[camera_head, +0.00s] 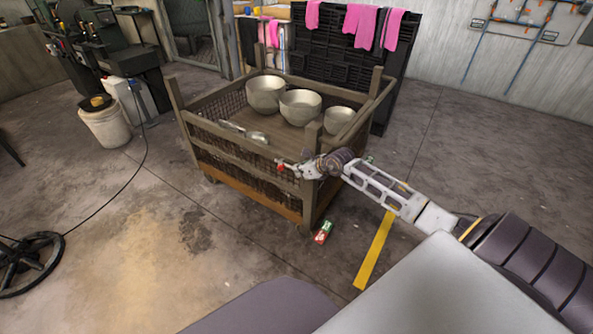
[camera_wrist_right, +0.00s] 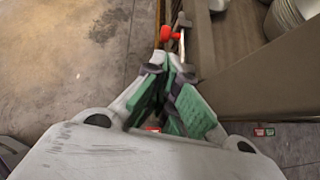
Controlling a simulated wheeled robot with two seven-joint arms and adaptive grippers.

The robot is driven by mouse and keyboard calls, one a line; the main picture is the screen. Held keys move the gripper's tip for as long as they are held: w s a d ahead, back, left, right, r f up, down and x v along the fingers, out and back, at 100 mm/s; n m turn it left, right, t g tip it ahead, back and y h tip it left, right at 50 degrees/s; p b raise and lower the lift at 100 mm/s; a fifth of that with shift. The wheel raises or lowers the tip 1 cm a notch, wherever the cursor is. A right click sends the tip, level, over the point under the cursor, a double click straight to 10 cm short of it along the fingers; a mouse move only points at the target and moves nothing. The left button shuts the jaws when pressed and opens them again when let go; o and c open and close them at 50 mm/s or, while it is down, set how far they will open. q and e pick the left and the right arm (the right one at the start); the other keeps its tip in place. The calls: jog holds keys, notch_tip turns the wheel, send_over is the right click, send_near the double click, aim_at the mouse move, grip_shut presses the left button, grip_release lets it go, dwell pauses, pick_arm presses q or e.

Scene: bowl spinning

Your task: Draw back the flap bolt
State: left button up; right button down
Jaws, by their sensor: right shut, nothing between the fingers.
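A wood-and-mesh crate (camera_head: 214,130) stands on the floor in the head view; its brown post and wall (camera_wrist_right: 255,92) fill the right of the wrist view. The flap bolt has a red knob (camera_wrist_right: 171,34) on a thin metal rod, beside the crate's edge; a small red spot of this knob (camera_head: 280,167) shows at the crate's front right corner in the head view. My right gripper (camera_wrist_right: 174,66) is shut and empty, with its green-padded fingers just short of the knob. It also shows in the head view (camera_head: 294,169). My left gripper is out of view.
Several metal bowls (camera_head: 300,106) and a ladle (camera_head: 243,131) are in the crate. A red and green item (camera_head: 323,232) lies on the floor at its right corner. A white bucket (camera_head: 106,127) stands at left.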

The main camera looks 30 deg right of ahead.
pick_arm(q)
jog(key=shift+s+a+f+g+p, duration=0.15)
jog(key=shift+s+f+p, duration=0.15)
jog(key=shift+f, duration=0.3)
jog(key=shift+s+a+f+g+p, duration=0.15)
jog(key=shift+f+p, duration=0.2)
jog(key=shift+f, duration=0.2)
pick_arm(e)
jog(key=shift+v, duration=2.75)
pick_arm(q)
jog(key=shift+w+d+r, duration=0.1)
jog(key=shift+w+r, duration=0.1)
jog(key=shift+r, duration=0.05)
pick_arm(e)
jog(key=shift+a, duration=0.1)
